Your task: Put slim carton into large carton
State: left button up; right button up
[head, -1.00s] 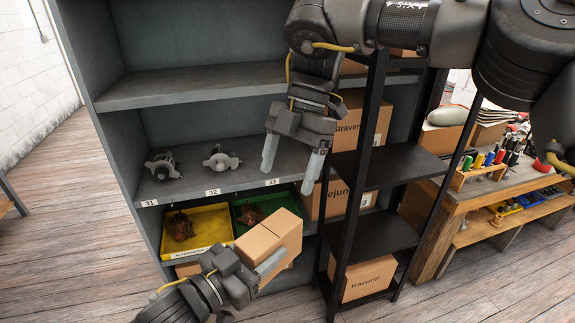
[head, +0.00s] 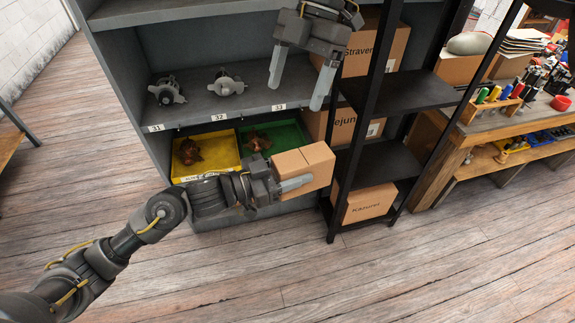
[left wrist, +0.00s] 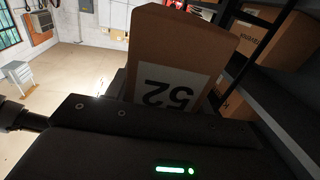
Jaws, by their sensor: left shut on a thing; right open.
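My left gripper (head: 283,180) is shut on a small brown carton (head: 306,164), likely the slim carton, and holds it in front of the shelves near the green bin. In the left wrist view the held carton (left wrist: 175,45) fills the upper middle, with a white label "52" upside down. My right gripper (head: 295,97) is open and empty, above and behind the held carton. Larger brown cartons stand on the black rack: "Straven" (head: 372,50) high, "ejun" (head: 345,127) in the middle, partly hidden, and "Kazurei" (head: 368,203) at the bottom. I cannot tell which is the large carton.
A yellow bin (head: 228,142) and a green bin (head: 290,132) with brown parts sit on the low grey shelf. Metal parts (head: 226,83) lie above them. Black rack posts (head: 352,150) stand close right of the held carton. A workbench (head: 480,130) is at right; the front floor is clear.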

aim_at(303, 156)
pick_arm(q)
jog(key=shift+a, duration=0.2)
jog(key=shift+w+d, duration=0.15)
jog(key=shift+d, duration=0.25)
pick_arm(e)
jog(key=w+d+f+m+t, duration=0.1)
jog(key=d+f+m+t, duration=0.1)
jog(key=d+f+m, duration=0.3)
pick_arm(q)
jog(key=shift+s+a+r, duration=0.1)
jog(key=shift+s+a, duration=0.05)
jog(key=shift+s, duration=0.05)
jog(key=shift+a, duration=0.2)
jog(key=shift+d, duration=0.15)
pick_arm(e)
jog(key=x, duration=1.1)
jog(key=shift+w+f, duration=0.1)
jog(key=shift+f, duration=0.2)
